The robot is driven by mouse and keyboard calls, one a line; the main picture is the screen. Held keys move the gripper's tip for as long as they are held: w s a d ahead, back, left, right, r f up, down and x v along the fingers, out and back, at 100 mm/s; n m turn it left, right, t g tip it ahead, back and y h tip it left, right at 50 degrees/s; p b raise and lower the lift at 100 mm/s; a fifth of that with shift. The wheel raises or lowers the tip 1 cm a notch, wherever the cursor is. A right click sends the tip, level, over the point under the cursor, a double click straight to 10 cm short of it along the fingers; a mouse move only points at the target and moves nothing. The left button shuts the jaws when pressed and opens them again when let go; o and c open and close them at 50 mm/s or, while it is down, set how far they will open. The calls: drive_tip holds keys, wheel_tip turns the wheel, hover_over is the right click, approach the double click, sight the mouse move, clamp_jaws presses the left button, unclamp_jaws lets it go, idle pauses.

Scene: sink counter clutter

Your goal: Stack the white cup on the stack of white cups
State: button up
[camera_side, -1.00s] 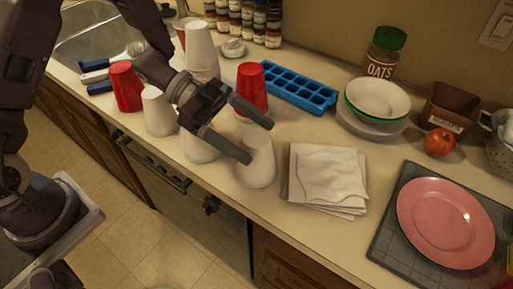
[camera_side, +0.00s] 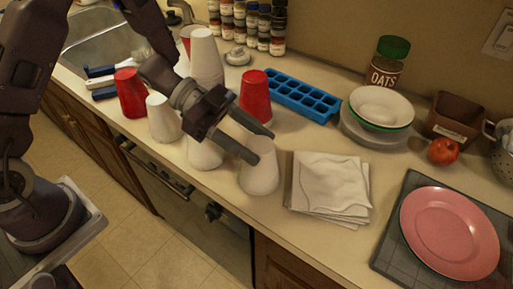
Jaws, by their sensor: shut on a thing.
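My gripper (camera_side: 262,146) is shut on a white cup (camera_side: 259,179) at the front of the counter, near the napkins. The cup is upside down and appears to rest on the counter, its top part between the fingers. A tall stack of white cups (camera_side: 205,58) stands upside down behind my gripper; its lower part is partly hidden by my gripper. Another white cup (camera_side: 205,154) is under my gripper's body, its top hidden. One more white cup (camera_side: 164,122) stands to the left.
Red cups stand at the left (camera_side: 130,95) and behind my gripper (camera_side: 255,95). A blue ice tray (camera_side: 300,97) lies at the back. Folded napkins (camera_side: 328,185) lie right of the held cup. Stacked bowls (camera_side: 380,105) and a pink plate (camera_side: 450,232) are farther right.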

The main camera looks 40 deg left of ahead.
wheel_tip(320, 180, up, 28)
drive_tip(key=n+t+y, duration=0.7)
drive_tip(key=n+t, duration=0.3)
hover_over(196, 34)
drive_tip(key=shift+a+f, duration=0.1)
drive_tip(key=shift+f, duration=6.55)
drive_tip(key=shift+f, duration=0.7)
drive_tip(key=shift+f, duration=0.2)
